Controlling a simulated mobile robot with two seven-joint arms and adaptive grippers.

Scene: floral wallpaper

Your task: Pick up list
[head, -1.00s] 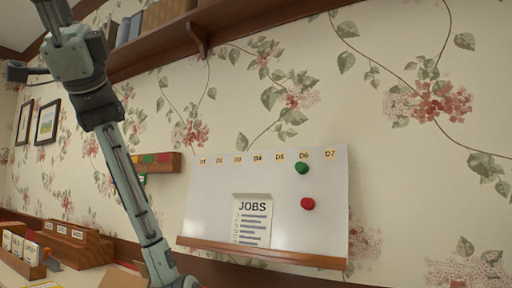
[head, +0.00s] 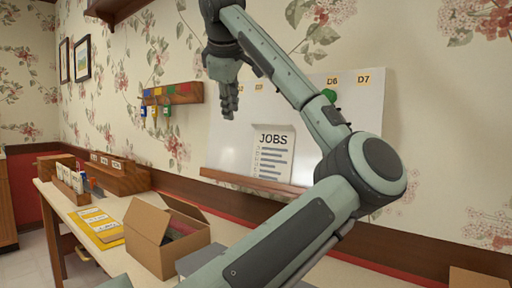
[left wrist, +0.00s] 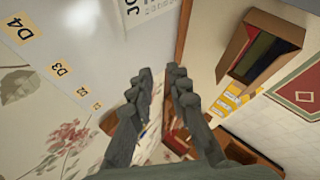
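The list is a white sheet headed JOBS (head: 272,153). It stands upright against the whiteboard (head: 227,135), at the wooden ledge (head: 245,181) along its bottom edge. My left gripper (head: 228,112) hangs fingers down in front of the board, up and to the left of the list and apart from it. In the left wrist view its fingers (left wrist: 160,75) are spread with a gap and nothing between them. Part of the list (left wrist: 148,12) shows at the top of that view, beyond the fingertips. My left arm covers the board's right part. My right gripper is not seen.
An open cardboard box (head: 150,240) stands on the desk below the board, beside a yellow folder (head: 97,226). Wooden card holders (head: 120,174) stand farther left. A wall rack with coloured tags (head: 172,93) hangs left of the board.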

